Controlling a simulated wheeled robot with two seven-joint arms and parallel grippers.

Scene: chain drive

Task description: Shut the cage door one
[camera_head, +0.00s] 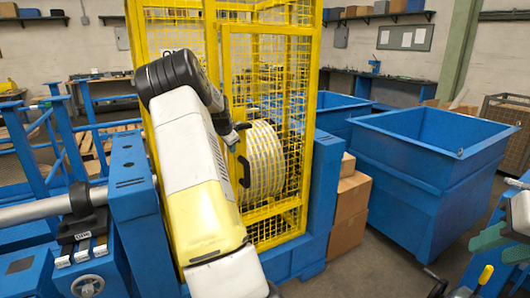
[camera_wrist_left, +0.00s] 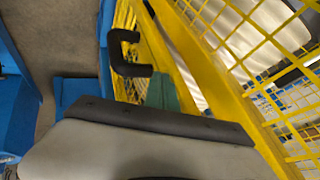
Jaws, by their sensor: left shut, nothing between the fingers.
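The yellow mesh cage (camera_head: 322,120) stands in the middle of the head view, with a large pale ribbed drum (camera_head: 265,160) behind its mesh. A black handle (camera_head: 244,172) marks the cage door; the handle also shows in the left wrist view (camera_wrist_left: 122,55), beside a yellow frame bar (camera_wrist_left: 185,75). My left arm covers part of the door's left side, and I cannot tell how far the door stands ajar. My left gripper (camera_head: 240,127) is shut and empty, close to the door frame just above the handle. Its green fingertips (camera_wrist_left: 162,92) lie near the handle. My right gripper (camera_head: 500,246) is at the right edge, its green fingers apart.
Blue bins (camera_head: 430,155) stand right of the cage, with cardboard boxes (camera_head: 350,200) stacked between. A blue frame (camera_head: 130,190) with a grey shaft (camera_head: 40,208) stands left. Grey floor (camera_head: 375,250) shows in front of the boxes.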

